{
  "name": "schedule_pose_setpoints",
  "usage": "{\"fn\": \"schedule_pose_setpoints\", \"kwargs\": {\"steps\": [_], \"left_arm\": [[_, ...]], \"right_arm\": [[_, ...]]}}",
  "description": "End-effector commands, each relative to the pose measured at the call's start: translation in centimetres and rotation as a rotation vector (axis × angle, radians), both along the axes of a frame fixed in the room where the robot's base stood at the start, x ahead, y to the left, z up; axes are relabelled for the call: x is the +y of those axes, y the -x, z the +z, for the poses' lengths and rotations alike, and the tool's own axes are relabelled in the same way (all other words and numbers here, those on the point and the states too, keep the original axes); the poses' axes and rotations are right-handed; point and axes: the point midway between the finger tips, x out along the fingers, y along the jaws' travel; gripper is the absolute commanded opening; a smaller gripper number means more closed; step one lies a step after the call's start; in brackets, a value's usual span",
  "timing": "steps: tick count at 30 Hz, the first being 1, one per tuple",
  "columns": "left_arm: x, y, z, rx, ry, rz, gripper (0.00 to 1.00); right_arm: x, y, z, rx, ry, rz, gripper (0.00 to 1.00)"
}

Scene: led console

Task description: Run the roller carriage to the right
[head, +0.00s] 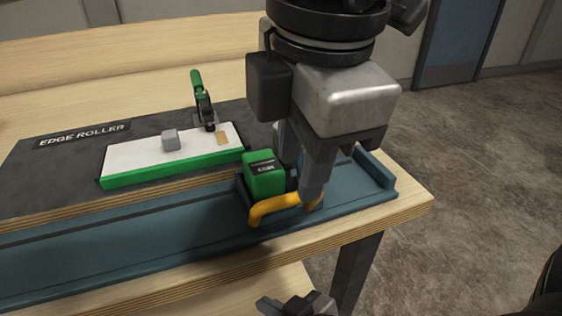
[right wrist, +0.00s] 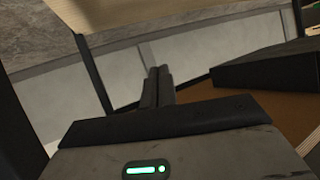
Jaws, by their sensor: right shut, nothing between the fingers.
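The roller carriage (head: 264,177) has a green block and a yellow handle (head: 272,207). It sits on the blue rail (head: 120,243), toward the rail's right end in the head view. My left gripper (head: 304,188) points down at the handle's right part, and one finger covers some of it. Whether the fingers close on the handle is hidden. My right gripper (head: 298,304) is low at the bottom edge of the head view, apart from the carriage. In the right wrist view its fingers (right wrist: 157,86) are together and empty.
A white board with a green edge (head: 125,165) lies behind the rail, with a grey cube (head: 171,140) and a green-handled clamp (head: 204,100). The rail ends at a raised blue stop (head: 375,166). The rail left of the carriage is clear.

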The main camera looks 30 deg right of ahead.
Motion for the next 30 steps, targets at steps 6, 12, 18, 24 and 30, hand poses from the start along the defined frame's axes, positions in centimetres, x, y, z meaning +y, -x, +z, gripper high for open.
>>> {"fn": "schedule_pose_setpoints", "kwargs": {"steps": [6,12,18,24,30], "left_arm": [[0.1,1.1,5.7,-0.003,0.002,0.000,0.34],[0.2,1.8,9.7,0.000,0.001,-0.001,0.34],[0.3,2.2,11.7,0.001,0.000,-0.001,0.34],[0.3,2.3,12.0,0.001,-0.001,-0.002,0.34],[0.3,2.3,11.9,0.005,0.002,-0.004,0.34]], "right_arm": [[0.0,0.1,0.4,0.012,-0.001,-0.002,0.00],[-0.1,0.3,0.4,0.027,0.001,-0.002,0.00],[-0.1,0.4,0.2,0.037,0.002,-0.003,0.00],[-0.1,0.3,0.3,0.034,0.002,-0.004,0.00],[-0.2,0.2,0.4,0.030,0.002,-0.004,0.17]]}}
